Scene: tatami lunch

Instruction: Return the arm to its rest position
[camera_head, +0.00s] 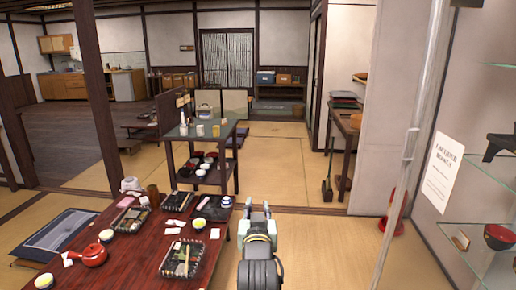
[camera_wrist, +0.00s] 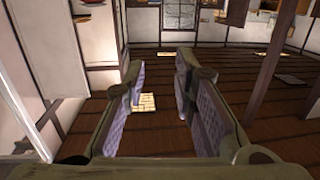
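My gripper (camera_head: 257,208) is in the lower middle of the head view, just right of the low red-brown table (camera_head: 140,255), with its fingers pointing away from the camera. In the wrist view my gripper (camera_wrist: 160,68) has its two fingers apart. Nothing shows between them except the room beyond. My arm's wrist shows below the gripper in the head view; the rest of the arm is out of view.
The low table carries a red teapot (camera_head: 94,254), black trays (camera_head: 183,259) and cups. A dark shelved cart (camera_head: 232,150) stands beyond it. At right is a glass display case (camera_head: 480,180) with a red bowl (camera_head: 499,236). The tatami (camera_head: 330,245) right of my gripper is clear.

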